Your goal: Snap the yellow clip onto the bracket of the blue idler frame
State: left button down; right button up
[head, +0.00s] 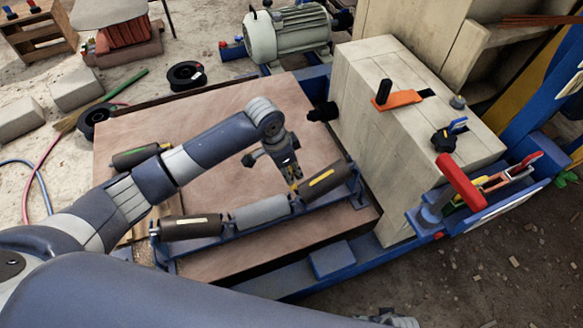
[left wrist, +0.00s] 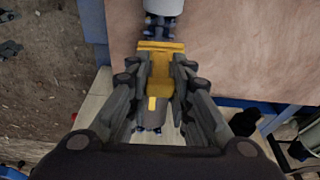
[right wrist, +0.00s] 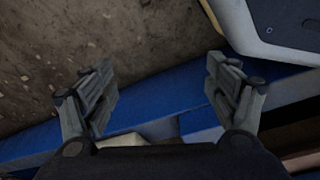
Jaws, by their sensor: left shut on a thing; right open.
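The blue idler frame (head: 240,238) lies on a brown board with a dark left roller (head: 190,227), a grey middle roller (head: 262,210) and a brown right roller (head: 322,182). My left gripper (head: 291,184) points down just above the joint between the grey and right rollers. It is shut on the yellow clip (left wrist: 160,68). In the left wrist view the clip's wide end lies close to a dark bracket (left wrist: 160,27) at the grey roller's end; I cannot tell whether they touch. My right gripper (left wrist: 0,0) is open and empty in the right wrist view (right wrist: 160,82).
A pale block (head: 375,130) with an orange tool stands right of the board (head: 220,100). A blue tool tray (head: 475,205) is at its right. A loose roller (head: 135,156) lies at the board's left. A grey motor (head: 287,35) stands behind.

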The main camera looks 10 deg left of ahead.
pick_arm(q)
jog(key=shift+d+f+m, duration=0.1)
jog(key=shift+f+m, duration=0.2)
jog(key=shift+f, duration=0.25)
pick_arm(e)
jog(key=shift+s+f, duration=0.35)
jog(key=shift+f, duration=0.15)
pick_arm(q)
jog(key=shift+f, duration=0.1)
pick_arm(e)
jog(key=shift+w+r, duration=0.1)
jog(key=shift+w, duration=0.05)
pick_arm(q)
jog(key=shift+f+b, duration=0.25)
jog(key=shift+b, duration=0.1)
jog(key=shift+f+b, duration=0.5)
jog(key=shift+b, duration=0.15)
jog(key=shift+f+b, duration=0.65)
jog(key=shift+b, duration=0.1)
jog(key=shift+f+b, duration=0.7)
jog(key=shift+b, duration=0.1)
jog(key=shift+f+b, duration=0.5)
jog(key=shift+b, duration=0.1)
jog(key=shift+f, duration=0.15)
pick_arm(e)
notch_tip(320, 180, up, 22)
jog(key=w+t, duration=0.1)
jog(key=w, duration=0.1)
jog(key=shift+w+r, duration=0.15)
jog(key=shift+w, duration=0.25)
